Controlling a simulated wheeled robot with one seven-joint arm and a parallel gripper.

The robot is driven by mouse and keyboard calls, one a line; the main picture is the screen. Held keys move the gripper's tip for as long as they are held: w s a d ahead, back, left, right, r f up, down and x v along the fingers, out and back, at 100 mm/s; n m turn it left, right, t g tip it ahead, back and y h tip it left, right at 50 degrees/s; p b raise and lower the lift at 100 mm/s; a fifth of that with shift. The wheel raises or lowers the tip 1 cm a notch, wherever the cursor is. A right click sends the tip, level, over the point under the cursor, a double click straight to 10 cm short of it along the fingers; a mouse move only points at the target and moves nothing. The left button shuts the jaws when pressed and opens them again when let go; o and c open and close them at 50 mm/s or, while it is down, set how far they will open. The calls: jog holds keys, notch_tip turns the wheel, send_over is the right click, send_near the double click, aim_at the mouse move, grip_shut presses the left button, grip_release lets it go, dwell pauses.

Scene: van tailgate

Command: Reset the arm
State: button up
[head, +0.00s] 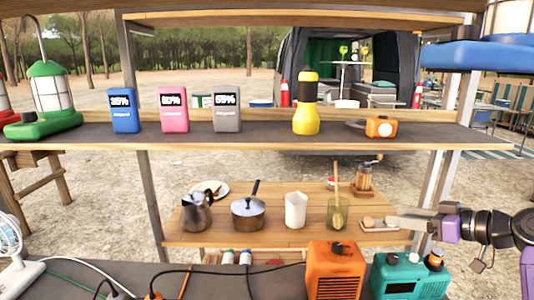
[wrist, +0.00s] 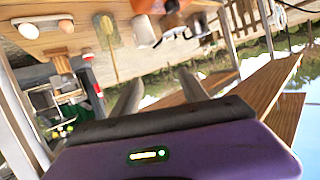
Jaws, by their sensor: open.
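My gripper (head: 398,220) is at the right of the head view, at the end of my purple and black arm. It points left, in front of the lower wooden table (head: 270,238) and below the grey shelf. In the head view its fingers overlap the right end of a small board with eggs (head: 374,224); I cannot tell the depth between them. In the wrist view my gripper (wrist: 160,90) shows two grey fingers spread apart, with nothing between them.
The shelf (head: 230,139) holds a green lantern (head: 50,93), three power banks (head: 173,110), a yellow flashlight (head: 306,115) and an orange headlamp (head: 380,127).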

notch_tip(320, 180, down, 10)
jog(key=s+d+m+t+h, duration=0.2)
jog(key=m+t+h, duration=0.2)
jog(key=m+h, duration=0.25)
jog(key=s+a+f+m+t+h, duration=0.2)
jog(key=s+f+m+h, duration=0.3)
jog(key=s, duration=0.5)
jog(key=s+a+f+n, duration=0.1)
jog(key=s+a, duration=0.3)
jog(key=s, duration=0.9)
jog(key=s+a+n+g+y+b, duration=0.1)
jog(key=s+a, duration=0.4)
jog(key=s, duration=0.9)
jog(key=s+a+f+n+g+y+b, duration=0.1)
jog(key=s+a+n, duration=0.2)
jog(key=s, duration=1.1)
jog(key=shift+a+f, duration=0.35)
jog(key=shift+a, duration=0.35)
